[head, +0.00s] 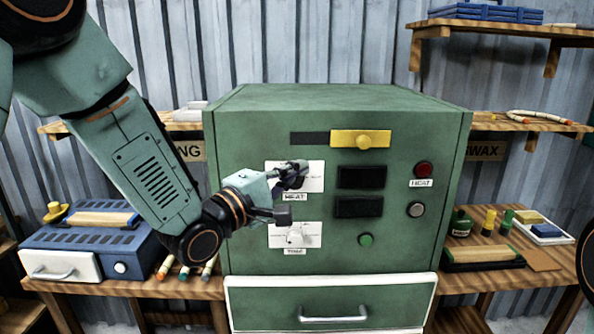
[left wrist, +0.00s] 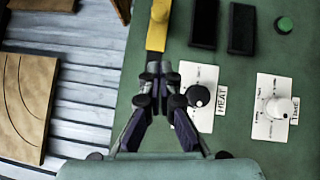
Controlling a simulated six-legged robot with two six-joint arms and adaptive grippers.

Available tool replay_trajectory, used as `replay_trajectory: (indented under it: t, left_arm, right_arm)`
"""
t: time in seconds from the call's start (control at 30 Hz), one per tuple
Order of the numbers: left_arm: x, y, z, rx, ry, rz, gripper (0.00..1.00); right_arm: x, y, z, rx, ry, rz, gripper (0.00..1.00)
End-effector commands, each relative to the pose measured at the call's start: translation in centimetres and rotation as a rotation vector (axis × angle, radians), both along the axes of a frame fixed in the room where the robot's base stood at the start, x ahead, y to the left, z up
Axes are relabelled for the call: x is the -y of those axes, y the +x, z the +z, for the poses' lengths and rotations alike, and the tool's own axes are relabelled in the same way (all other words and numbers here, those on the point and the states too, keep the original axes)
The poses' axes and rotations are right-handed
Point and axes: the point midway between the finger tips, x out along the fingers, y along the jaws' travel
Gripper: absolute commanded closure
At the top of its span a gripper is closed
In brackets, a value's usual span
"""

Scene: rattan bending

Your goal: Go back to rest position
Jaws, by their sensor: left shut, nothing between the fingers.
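My left gripper (head: 297,175) is in front of the green cabinet (head: 340,108), before the white HEAT dial plate (head: 312,170). In the left wrist view its fingers (left wrist: 156,74) are together and empty, beside the black HEAT knob (left wrist: 198,96). I cannot tell whether they touch the panel. In the head view the gripper hides the HEAT knob. The white TIME knob (head: 294,238) is below; it also shows in the left wrist view (left wrist: 280,107). My right gripper is not in view.
A yellow slider (head: 360,139), a red button (head: 423,169) and a green button (head: 366,240) are on the panel. A drawer (head: 330,305) is below. A blue box (head: 95,245) stands left; blocks and bottles (head: 489,222) stand right. Shelves line the wall.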

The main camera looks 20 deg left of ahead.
Motion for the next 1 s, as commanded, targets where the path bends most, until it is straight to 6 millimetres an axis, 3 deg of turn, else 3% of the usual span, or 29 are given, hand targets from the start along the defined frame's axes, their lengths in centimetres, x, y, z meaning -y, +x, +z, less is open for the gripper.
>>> replay_trajectory:
  t: [0.13,0.27,0.47,0.57,0.77,1.0]
  left_arm:
    - [0.0,0.0,0.0,0.016,0.037,0.005,1.0]
    - [-0.4,0.2,-1.0,0.051,0.21,0.041,1.0]
    - [-2.0,-0.3,-5.9,0.03,0.616,0.114,1.0]
    - [-2.8,-1.6,-11.6,-0.037,0.827,0.103,1.0]
    - [-4.2,-6.3,-24.3,-0.203,1.18,-0.023,1.0]
    - [-5.4,-14.5,-37.8,-0.395,1.45,-0.277,1.0]
  right_arm:
    - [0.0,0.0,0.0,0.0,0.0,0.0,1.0]
    - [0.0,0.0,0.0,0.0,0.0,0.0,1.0]
    - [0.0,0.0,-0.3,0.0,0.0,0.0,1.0]
    - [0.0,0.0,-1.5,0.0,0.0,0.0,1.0]
    - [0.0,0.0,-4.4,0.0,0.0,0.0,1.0]
    - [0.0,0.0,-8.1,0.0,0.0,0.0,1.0]
